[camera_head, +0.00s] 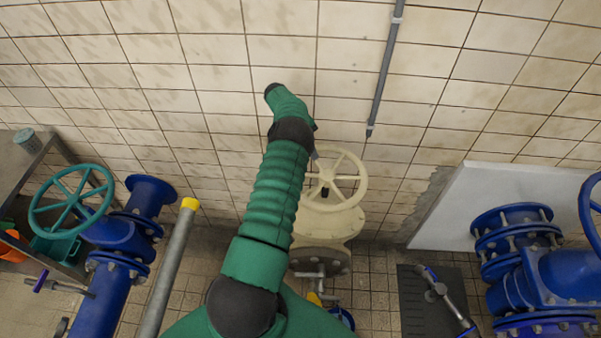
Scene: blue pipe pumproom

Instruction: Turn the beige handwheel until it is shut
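The beige handwheel (349,181) is a spoked wheel on a beige valve body (335,224), standing near the tiled wall just right of the picture's middle. My green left arm rises in front of it and hides part of its left side. Only a small grey bit of my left gripper (315,154) shows past the arm, at the upper left of the wheel's rim. I cannot tell whether it touches the rim or whether its fingers are open. A small dark part shows at the wheel's hub. My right gripper is not in view.
A blue pipe with a teal handwheel (71,203) stands at left, beside a grey pole with a yellow cap (190,204). Blue flanged pipes (520,240) and a white slab (470,205) are at right. A grey conduit (385,70) runs down the wall above.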

